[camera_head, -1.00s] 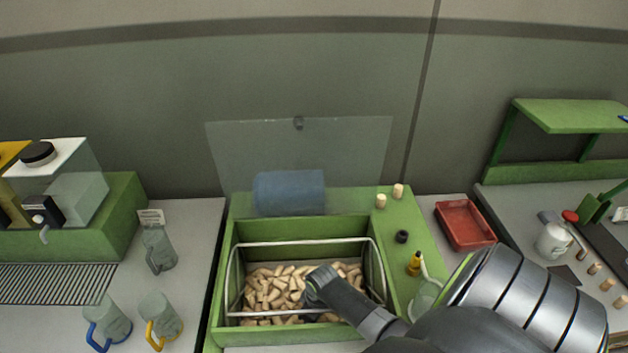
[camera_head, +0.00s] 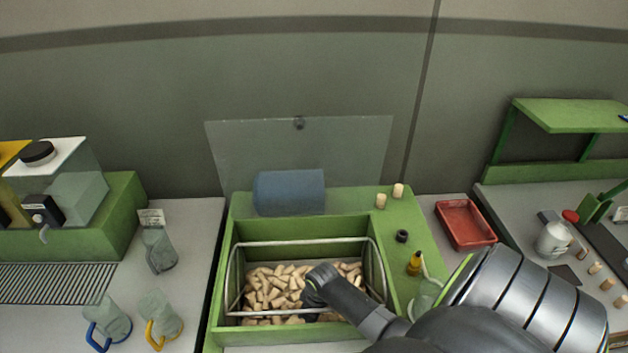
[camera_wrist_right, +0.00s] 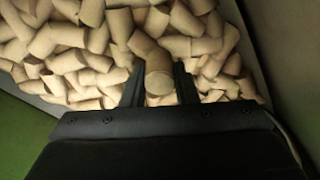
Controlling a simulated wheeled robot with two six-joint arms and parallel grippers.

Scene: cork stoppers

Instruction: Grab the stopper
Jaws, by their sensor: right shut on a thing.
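Many cork stoppers (camera_head: 275,288) lie in a heap inside the green bin (camera_head: 228,290). My right gripper (camera_head: 312,296) reaches down into the bin from the right, at the heap. In the right wrist view the right gripper (camera_wrist_right: 160,85) is shut on one cork stopper (camera_wrist_right: 159,82), whose round end faces the camera between the two dark fingers. Other stoppers lie close around and behind it. In the head view the held stopper is hidden by the gripper. My left gripper does not show.
A metal wire frame (camera_head: 300,242) spans the bin's opening, and a clear panel (camera_head: 345,150) stands behind it. A red tray (camera_head: 464,223) lies to the right; mugs (camera_head: 158,318) stand left.

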